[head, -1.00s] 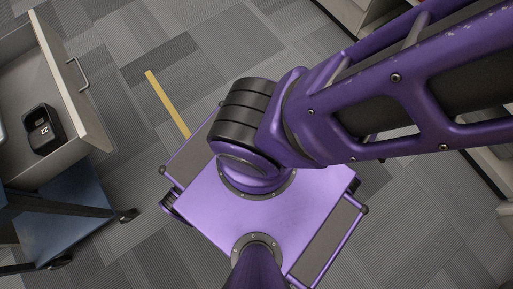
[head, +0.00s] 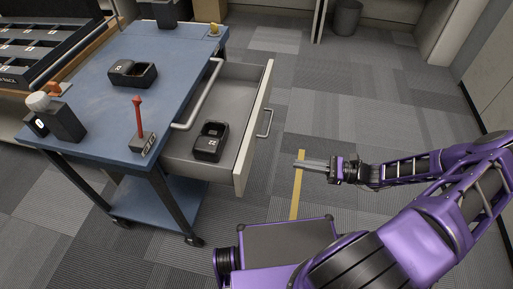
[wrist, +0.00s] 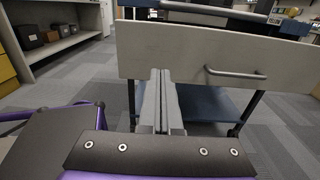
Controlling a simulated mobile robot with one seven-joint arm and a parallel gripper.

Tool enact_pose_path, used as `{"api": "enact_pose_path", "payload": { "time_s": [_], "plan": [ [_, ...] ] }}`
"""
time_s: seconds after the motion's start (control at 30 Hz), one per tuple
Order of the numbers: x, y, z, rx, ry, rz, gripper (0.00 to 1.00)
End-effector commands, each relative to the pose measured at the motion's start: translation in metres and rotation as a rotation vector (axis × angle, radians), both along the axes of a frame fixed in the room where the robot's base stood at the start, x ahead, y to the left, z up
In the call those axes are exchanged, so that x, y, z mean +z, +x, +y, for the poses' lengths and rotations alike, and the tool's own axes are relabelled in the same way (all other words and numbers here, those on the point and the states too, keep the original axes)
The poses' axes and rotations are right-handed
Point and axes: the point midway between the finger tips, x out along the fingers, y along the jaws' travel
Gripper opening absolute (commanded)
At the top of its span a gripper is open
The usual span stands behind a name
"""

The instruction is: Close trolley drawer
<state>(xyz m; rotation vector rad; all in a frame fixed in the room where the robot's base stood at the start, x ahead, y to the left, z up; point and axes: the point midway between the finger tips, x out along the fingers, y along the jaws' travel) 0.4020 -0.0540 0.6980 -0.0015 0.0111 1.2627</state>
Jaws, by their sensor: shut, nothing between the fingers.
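The trolley (head: 105,85) has a blue top and dark legs on casters. Its drawer (head: 247,135) stands pulled out to the right, with a pale front and a metal bar handle (head: 265,122). A black charger-like block (head: 210,141) lies inside the drawer. My gripper (head: 298,163) is shut and empty, to the right of the drawer front and apart from it in the head view. In the wrist view the shut fingers (wrist: 161,75) point at the drawer front (wrist: 200,50), left of the handle (wrist: 235,73). Whether they touch it cannot be told there.
On the trolley top are a black block (head: 132,73), a dark radio-like unit (head: 62,118) and a red-antenna device (head: 141,135). A rack (head: 40,45) stands at the left. A yellow strip (head: 297,190) marks the carpet.

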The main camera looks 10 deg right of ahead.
Motion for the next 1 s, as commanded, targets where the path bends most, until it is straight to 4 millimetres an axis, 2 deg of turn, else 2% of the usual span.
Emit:
{"api": "enact_pose_path", "payload": {
  "time_s": [0.13, 0.23, 0.5, 0.7, 0.83, 1.0],
  "plan": [
    [0.002, 0.003, 0.006, -0.006, 0.011, -0.010, 0.00],
    [0.002, 0.007, 0.020, -0.004, 0.011, -0.009, 0.00],
    [0.002, 0.024, 0.075, -0.003, 0.012, -0.008, 0.00],
    [0.002, 0.036, 0.110, -0.005, 0.011, -0.009, 0.00],
    [0.002, 0.041, 0.124, -0.006, 0.010, -0.008, 0.00],
    [0.002, 0.044, 0.131, -0.007, 0.007, -0.008, 0.00]
  ]
}}
